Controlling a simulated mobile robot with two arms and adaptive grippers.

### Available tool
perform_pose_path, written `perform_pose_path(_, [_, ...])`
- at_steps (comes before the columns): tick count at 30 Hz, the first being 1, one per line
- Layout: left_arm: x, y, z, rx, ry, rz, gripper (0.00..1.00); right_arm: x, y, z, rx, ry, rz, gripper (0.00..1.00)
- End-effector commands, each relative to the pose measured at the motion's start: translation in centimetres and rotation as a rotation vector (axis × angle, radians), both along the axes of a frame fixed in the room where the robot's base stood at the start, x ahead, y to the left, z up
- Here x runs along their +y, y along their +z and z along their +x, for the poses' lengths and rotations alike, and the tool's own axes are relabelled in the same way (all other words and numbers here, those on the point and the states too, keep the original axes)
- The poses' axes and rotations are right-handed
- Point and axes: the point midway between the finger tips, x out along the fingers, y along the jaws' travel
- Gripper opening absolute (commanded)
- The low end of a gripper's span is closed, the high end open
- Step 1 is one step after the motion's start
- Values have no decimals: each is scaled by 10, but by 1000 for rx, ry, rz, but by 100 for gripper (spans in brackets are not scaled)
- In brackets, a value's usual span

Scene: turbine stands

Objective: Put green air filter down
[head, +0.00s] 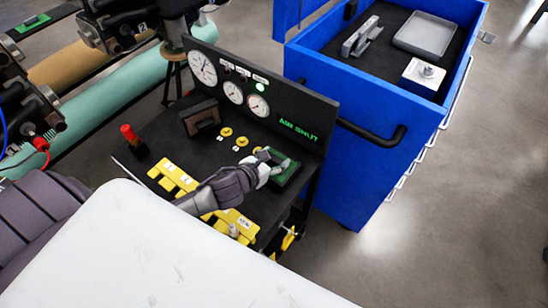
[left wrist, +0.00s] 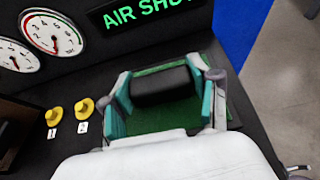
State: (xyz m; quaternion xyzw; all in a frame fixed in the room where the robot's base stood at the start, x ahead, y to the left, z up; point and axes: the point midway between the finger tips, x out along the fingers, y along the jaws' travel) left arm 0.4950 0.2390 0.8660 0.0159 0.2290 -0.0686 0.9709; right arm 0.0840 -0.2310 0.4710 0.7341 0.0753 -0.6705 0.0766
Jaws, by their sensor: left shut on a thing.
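The green air filter (head: 286,174) is at the right end of the dark stand top (head: 160,137), below the lit AIR SHUT panel (head: 298,130). My left gripper (head: 268,165) is shut on it. In the left wrist view the filter (left wrist: 160,121) shows green with a black block across its far part, between the two teal-padded fingers of my left gripper (left wrist: 164,103). The filter is at or very close to the stand top; I cannot tell whether it touches. Its near side is hidden by my gripper. My right gripper is not in view.
A brown boxy part (head: 201,117) stands left of several yellow knobs (head: 226,132). Yellow tagged blocks (head: 172,176) line the near edge, by a red-topped piece (head: 128,132). Gauges (head: 203,68) stand behind. A blue tool cabinet (head: 345,170) is close on the right.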

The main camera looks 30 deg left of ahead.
Motion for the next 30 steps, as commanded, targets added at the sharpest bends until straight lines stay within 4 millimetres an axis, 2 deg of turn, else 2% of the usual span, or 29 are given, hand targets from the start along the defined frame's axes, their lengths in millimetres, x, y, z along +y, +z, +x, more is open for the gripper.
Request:
perform_pose_path(7, [0,-8,0,-1,0,1,0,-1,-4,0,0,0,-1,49])
perform_pose_path(8, [0,-7,0,0,0,1,66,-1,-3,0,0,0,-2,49])
perform_pose_path(12, [0,-7,0,0,0,1,86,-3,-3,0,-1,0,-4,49])
perform_pose_path(20, [0,-7,0,0,0,0,86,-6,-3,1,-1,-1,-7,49])
perform_pose_path(25, [0,4,-1,0,0,-1,86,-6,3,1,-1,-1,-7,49])
perform_pose_path(30, [4,14,-31,3,-3,2,86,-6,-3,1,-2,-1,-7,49])
